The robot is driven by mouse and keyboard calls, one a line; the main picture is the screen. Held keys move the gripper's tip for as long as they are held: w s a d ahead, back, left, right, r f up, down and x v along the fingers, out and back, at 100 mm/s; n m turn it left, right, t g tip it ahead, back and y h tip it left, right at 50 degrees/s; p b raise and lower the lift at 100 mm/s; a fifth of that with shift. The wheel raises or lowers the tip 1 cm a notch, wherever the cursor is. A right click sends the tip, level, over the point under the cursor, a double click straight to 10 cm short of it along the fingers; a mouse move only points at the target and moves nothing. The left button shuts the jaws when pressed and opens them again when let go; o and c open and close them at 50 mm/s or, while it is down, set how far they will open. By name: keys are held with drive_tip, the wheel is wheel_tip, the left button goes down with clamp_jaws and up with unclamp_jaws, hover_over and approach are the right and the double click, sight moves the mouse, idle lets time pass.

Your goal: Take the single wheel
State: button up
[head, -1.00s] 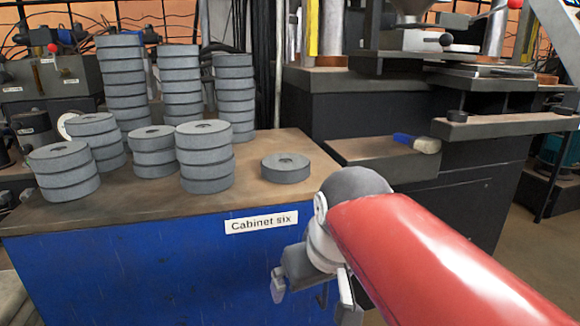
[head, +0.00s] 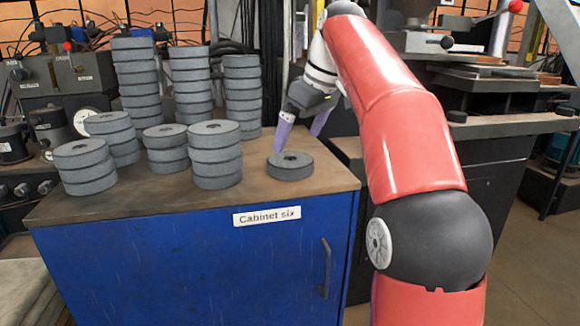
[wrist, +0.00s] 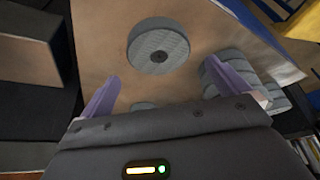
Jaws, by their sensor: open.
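The single wheel (head: 290,167) is a grey disc with a small centre hole. It lies flat and alone near the right end of the cabinet top (head: 240,196). In the wrist view the single wheel (wrist: 158,46) lies beyond the fingertips, between their lines. My gripper (head: 302,138) is open and empty, with purple fingers above and just behind the wheel in the head view. In the wrist view my gripper (wrist: 160,88) shows its two fingers spread wide. I cannot tell from the head view whether the left fingertip touches the wheel.
Short stacks of grey wheels (head: 214,155) stand left of the single wheel. Taller stacks (head: 190,82) stand behind them. A stack also shows beside the right finger in the wrist view (wrist: 240,70). Dark machinery (head: 470,130) stands to the right. The cabinet top's front right corner is clear.

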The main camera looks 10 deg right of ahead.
sight(291, 159)
drive_tip(key=b+x, duration=0.1)
drive_tip(key=x, duration=0.5)
drive_tip(key=shift+d+f+b, duration=0.1)
drive_tip(key=shift+f+b, duration=0.1)
drive_tip(key=shift+b, duration=0.2)
drive_tip(key=shift+c, duration=0.4)
drive_tip(key=c, duration=1)
